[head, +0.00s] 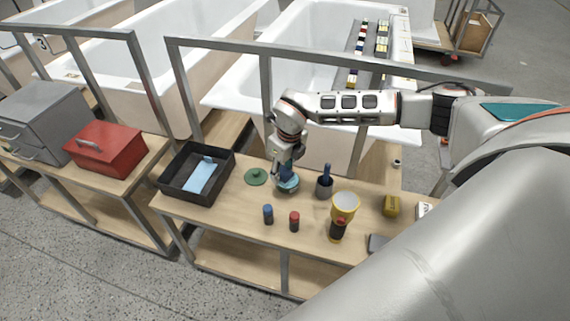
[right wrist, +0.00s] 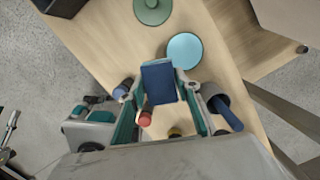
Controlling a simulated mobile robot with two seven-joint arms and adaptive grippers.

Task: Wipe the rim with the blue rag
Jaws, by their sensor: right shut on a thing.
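My right gripper (head: 286,168) is shut on a dark blue, folded, block-like thing, apparently the blue rag (right wrist: 158,82). In the right wrist view, the rag sits between the teal-lined fingers (right wrist: 160,105). The gripper points down over the bench, just above a round tin with a pale blue-green top (head: 289,186), which also shows in the right wrist view (right wrist: 185,50). I cannot tell whether the rag touches the tin. The white tub behind the bench has a broad pale rim (head: 228,104), apart from the rag. My left gripper is out of view.
A green knobbed lid (head: 256,177) lies left of the tin. A black tray (head: 172,194) holds a light blue cloth (head: 201,176). A grey rail (head: 230,46) crosses above the bench.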

